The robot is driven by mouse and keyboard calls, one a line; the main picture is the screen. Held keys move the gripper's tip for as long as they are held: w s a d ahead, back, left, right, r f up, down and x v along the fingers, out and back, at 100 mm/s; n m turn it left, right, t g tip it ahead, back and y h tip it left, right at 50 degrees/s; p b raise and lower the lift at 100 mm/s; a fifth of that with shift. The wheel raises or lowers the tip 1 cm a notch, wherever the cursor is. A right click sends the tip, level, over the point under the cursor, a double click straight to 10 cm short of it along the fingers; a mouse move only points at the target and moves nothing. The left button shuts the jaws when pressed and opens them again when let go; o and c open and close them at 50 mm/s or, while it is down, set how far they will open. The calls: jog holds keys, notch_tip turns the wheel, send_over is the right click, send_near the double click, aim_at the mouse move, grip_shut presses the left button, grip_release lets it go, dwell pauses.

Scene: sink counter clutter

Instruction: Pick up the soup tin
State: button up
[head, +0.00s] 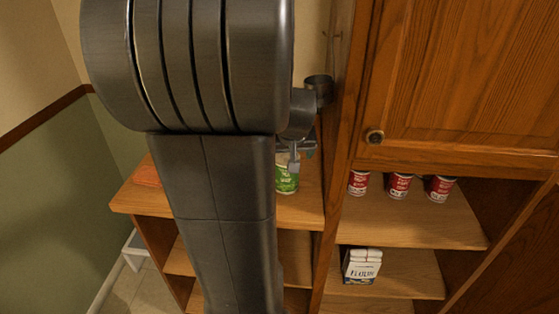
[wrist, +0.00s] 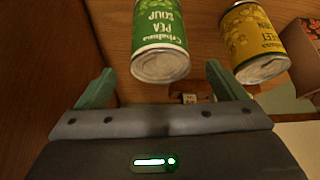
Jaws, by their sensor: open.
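A green tin labelled pea soup (wrist: 160,38) shows in the wrist view at top centre, with its silver end towards my gripper. In the head view the green tin (head: 286,182) stands on the wooden counter, partly hidden by my arm and gripper. My gripper (wrist: 158,86) is open, its two green fingers spread wide. The tin lies ahead of the gap between the fingers, and nothing is held. In the head view my gripper (head: 299,160) is just above and beside the green tin, mostly hidden by my arm.
A yellow tin (wrist: 256,42) lies right of the soup tin in the wrist view, close to it. Several red tins (head: 398,185) stand on the shelf to the right. A white and dark box (head: 361,266) sits on the shelf below. A wooden upright (head: 338,150) rises beside my gripper.

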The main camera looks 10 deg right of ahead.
jog(key=shift+p+x, duration=0.35)
jog(key=shift+x, duration=2.35)
jog(key=shift+r, duration=0.1)
jog(key=c, duration=1.4)
